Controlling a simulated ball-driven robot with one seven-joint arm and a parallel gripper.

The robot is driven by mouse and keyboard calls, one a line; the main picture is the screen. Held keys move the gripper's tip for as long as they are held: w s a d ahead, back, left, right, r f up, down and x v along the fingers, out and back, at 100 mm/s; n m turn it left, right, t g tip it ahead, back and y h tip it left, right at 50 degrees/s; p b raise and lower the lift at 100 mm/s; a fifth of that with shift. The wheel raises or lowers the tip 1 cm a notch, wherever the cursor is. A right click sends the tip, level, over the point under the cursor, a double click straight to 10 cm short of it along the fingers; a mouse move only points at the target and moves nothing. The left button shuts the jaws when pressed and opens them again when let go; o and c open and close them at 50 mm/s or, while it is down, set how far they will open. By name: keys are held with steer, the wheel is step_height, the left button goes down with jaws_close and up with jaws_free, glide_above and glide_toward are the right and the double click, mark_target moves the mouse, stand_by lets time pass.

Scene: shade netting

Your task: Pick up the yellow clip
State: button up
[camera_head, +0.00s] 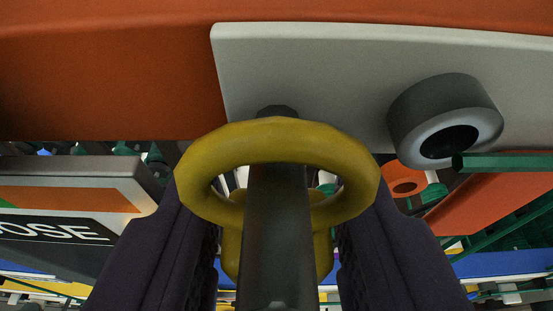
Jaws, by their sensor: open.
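The yellow clip (276,141) is in the lower middle of the view, close to the camera. It has a thick ring at the top and a yellow lower part (231,245) that shows partly below. A dark grey rod (277,235) passes through the ring and hides the middle of the clip. My gripper (277,225) is open, with one dark finger on each side of the clip and rod.
A pale grey plate (320,75) on an orange-red beam (110,85) spans the top, behind the clip. A round dark knob with a grey rim (447,120) sticks out at right, beside a green bar (505,163). A sign with white letters (60,232) stands at left.

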steer(key=shift+w+f, duration=0.1)
steer(key=shift+w, duration=0.1)
steer(key=shift+s, duration=0.15)
steer(key=shift+c, duration=0.2)
steer(key=c, duration=0.7)
steer(key=shift+o, duration=0.2)
steer(key=shift+s+r+b, duration=0.1)
steer(key=shift+r+b, duration=0.2)
steer(key=shift+r, duration=0.05)
steer(key=s+r+b, duration=0.1)
steer(key=s+b, duration=0.7)
steer(key=s, duration=1)
